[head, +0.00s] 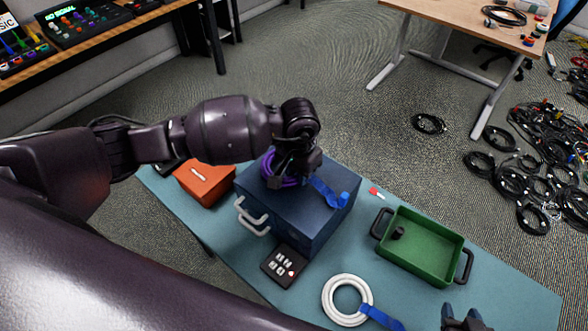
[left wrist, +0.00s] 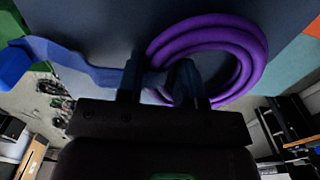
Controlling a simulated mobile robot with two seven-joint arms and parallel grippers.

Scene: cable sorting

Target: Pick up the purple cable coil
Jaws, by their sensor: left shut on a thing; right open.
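The purple cable coil (head: 268,167) is at the top of the dark blue box (head: 300,204) and is partly hidden by my left gripper (head: 285,180) in the head view. In the left wrist view the purple coil (left wrist: 256,58) shows large, with a blue strap (left wrist: 75,58) running off to the left. My left gripper (left wrist: 157,85) is shut on the coil at its strapped side. Whether the coil touches the box lid cannot be told. My right gripper (head: 462,318) is open and empty at the bottom right edge of the head view.
On the teal table (head: 425,305) are an orange box (head: 205,184), a green tray (head: 425,246) with a small dark object, a white cable coil (head: 345,299) with a blue strap, a black label block (head: 284,265) and a small red item (head: 376,193). Loose black cables (head: 511,185) litter the floor.

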